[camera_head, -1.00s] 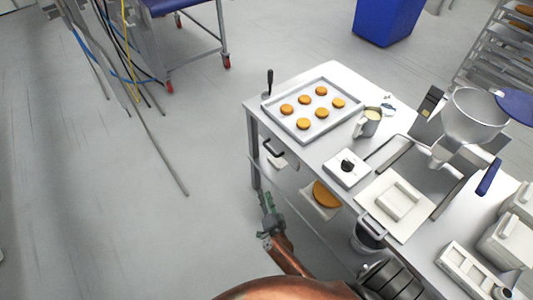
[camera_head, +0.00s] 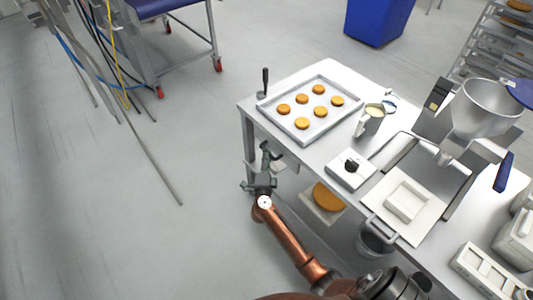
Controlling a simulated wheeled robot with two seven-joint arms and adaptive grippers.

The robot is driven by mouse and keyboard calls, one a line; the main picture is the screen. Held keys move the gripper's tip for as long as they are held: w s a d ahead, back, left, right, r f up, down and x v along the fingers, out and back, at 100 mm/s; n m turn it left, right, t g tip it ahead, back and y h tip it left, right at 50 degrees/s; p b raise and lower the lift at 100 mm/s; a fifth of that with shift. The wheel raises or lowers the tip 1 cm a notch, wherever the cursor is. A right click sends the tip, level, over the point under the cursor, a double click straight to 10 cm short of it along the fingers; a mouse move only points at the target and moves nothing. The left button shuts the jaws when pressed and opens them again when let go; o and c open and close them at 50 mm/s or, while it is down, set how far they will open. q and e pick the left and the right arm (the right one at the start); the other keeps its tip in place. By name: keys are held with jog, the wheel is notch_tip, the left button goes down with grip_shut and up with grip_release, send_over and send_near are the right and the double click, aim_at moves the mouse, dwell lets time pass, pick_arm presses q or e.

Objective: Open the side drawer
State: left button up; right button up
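The side drawer (camera_head: 287,163) is under the near left part of the table (camera_head: 330,150); a small pale part of its front shows. Its dark handle is hard to separate from my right gripper (camera_head: 265,158), which is at the drawer front and overlaps the handle area. I cannot tell whether the gripper touches the handle, or whether its fingers are open or shut. My copper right arm reaches up to it from the bottom of the picture. My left gripper is not in view.
On the table stand a tray (camera_head: 327,132) with several orange-brown rounds, a jug (camera_head: 372,121), a small scale-like box (camera_head: 349,171) and a machine with a metal hopper (camera_head: 484,106). An orange round (camera_head: 328,196) sits below the tabletop.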

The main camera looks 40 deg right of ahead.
jog(key=shift+w+d, duration=0.1)
jog(key=shift+w, duration=0.05)
jog(key=shift+c, duration=0.3)
grip_shut()
dwell(0.4)
